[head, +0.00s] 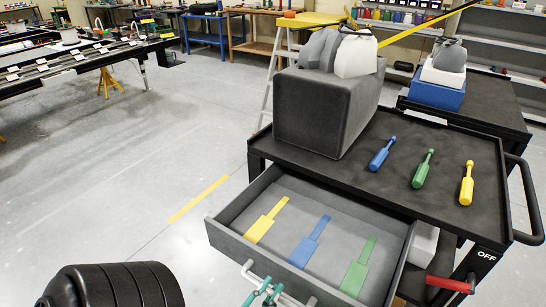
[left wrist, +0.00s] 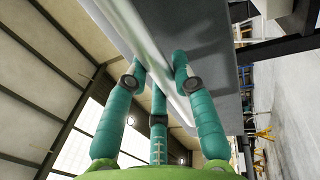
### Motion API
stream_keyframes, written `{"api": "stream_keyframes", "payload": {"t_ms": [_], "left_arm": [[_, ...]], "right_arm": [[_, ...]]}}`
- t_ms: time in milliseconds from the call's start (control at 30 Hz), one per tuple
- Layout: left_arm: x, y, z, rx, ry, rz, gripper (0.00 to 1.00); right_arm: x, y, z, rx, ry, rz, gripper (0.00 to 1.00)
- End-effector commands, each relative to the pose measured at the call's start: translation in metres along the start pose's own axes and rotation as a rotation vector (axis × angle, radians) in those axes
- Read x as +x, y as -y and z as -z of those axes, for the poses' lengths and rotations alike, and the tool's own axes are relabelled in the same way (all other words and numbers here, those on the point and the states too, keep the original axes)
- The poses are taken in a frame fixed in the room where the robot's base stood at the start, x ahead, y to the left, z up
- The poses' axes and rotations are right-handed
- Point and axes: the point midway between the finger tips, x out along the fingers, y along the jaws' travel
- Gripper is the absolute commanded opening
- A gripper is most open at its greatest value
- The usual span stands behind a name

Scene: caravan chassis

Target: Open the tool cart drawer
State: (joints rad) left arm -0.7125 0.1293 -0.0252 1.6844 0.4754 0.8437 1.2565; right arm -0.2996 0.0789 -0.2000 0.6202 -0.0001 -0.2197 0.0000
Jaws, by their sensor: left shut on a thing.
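The black tool cart (head: 370,185) stands at right in the head view. Its grey drawer (head: 235,243) is pulled well out, so the inside shows. Yellow, blue and green tool-shaped patches lie on the drawer floor. The pale bar handle (head: 249,273) runs along the drawer front, partly cut off by the picture's lower edge. My left gripper (head: 263,291), with teal fingers, is shut on this handle. In the left wrist view the fingers (left wrist: 160,75) close around the pale bar, beside the grey drawer front. My right gripper is not in view.
A large dark grey box (head: 325,105) sits on the cart top beside blue (head: 382,153), green (head: 423,169) and yellow (head: 466,184) screwdrivers. A second cart (head: 490,105) stands behind.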

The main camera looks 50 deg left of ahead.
Motion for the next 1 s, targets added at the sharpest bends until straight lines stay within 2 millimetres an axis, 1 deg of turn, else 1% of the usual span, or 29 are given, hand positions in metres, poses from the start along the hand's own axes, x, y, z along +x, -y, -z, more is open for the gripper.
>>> {"api": "stream_keyframes", "payload": {"t_ms": [167,200,233,567,667,767,1000], "left_arm": [[0.000,0.000,0.000,0.001,0.001,0.001,0.00],[0.000,0.000,0.000,0.001,0.001,0.001,0.42],[0.000,0.000,0.000,0.001,0.001,0.001,0.51],[-0.001,0.000,0.000,0.000,0.001,0.001,0.51],[-0.007,0.001,0.000,0.001,0.001,0.003,0.51],[-0.022,0.001,0.000,0.001,0.001,0.006,0.51],[-0.074,0.001,0.000,0.001,0.001,0.007,0.51]], "right_arm": [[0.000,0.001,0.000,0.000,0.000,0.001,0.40],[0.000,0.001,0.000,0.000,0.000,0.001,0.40],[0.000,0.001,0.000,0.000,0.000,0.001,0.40],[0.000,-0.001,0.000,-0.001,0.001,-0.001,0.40],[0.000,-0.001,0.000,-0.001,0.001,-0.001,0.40],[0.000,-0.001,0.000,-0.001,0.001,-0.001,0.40],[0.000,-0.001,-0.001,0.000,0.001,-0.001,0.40]]}}
